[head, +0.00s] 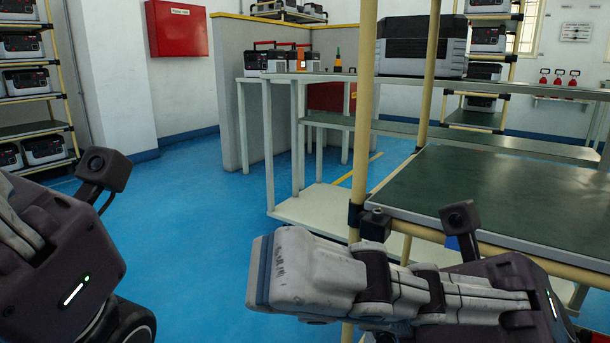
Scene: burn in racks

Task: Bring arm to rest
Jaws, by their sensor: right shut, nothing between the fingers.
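My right gripper (265,272) reaches in from the lower right, with its pale fingers pointing left. The fingers lie together, shut, with nothing held. It is in front of the near rack's yellow post, beside the green shelf (500,195); whether it touches the post I cannot tell. My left gripper (18,228) is at the left edge, with its dark body in view and its fingers mostly cut off by the frame, so its opening is hidden.
Blue floor (205,220) lies clear between my arms. A long grey table (350,79) stands ahead, with a large dark case (421,46) and several smaller units on it. Racks of units (32,82) stand at left and back. A red box (177,28) hangs on the wall.

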